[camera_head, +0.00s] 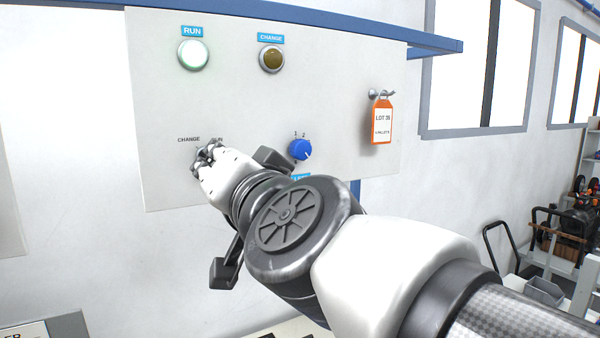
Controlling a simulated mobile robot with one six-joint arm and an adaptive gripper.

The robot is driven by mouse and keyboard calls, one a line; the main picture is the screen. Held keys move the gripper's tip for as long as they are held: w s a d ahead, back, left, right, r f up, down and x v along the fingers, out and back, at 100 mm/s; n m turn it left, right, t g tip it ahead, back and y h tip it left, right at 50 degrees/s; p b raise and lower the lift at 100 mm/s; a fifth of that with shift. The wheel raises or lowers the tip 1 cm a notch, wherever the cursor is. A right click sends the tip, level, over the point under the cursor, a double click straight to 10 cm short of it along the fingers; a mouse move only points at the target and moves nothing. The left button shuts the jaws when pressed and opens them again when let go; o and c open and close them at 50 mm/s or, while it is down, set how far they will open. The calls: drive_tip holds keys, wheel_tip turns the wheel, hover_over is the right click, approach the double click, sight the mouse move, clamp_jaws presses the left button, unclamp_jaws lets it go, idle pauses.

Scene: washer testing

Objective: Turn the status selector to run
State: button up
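The status selector sits low on the left of the pale panel (325,75), under printed "CHANGE" and "RUN" marks; my gripper covers nearly all of it. I cannot tell which way it points. My gripper (201,156) is at the selector, with its fingertips close to the panel face. I cannot tell whether the fingers are closed on the knob or only beside it. Above, the RUN lamp (193,55) looks bright whitish green, and the CHANGE lamp (271,58) is dull amber-brown.
A blue rotary knob (300,149) marked 1 and 2 is right of my gripper, close to my wrist. An orange "LOT" tag (382,121) hangs from a hook at the panel's right. A cart (545,245) stands far right.

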drive_tip(key=v, duration=0.3)
drive_tip(key=shift+f, duration=0.1)
idle(0.4)
drive_tip(key=s+d+f+n+g+h+b, duration=0.1)
drive_tip(key=s+d+f+g+h+b, duration=0.3)
drive_tip(key=f, duration=0.8)
drive_tip(key=s+d+f+n+g+b, duration=0.1)
drive_tip(key=s+d+f+b, duration=0.2)
drive_tip(key=d+f, duration=0.7)
drive_tip(key=s+d+f+n+g+h+b, duration=0.1)
drive_tip(key=s+d+f+g+h+b, duration=0.15)
drive_tip(key=f, duration=1.25)
drive_tip(key=s+d+f+m+g+h+b, duration=0.1)
drive_tip(key=s+d+f+g+h+b, duration=0.1)
drive_tip(key=s+d+f, duration=0.5)
wheel_tip(320, 180, down, 3)
drive_tip(key=shift+s+d+r+g+h+b, duration=0.15)
drive_tip(key=shift+s+d+g+h+b, duration=0.3)
drive_tip(key=shift+d, duration=0.45)
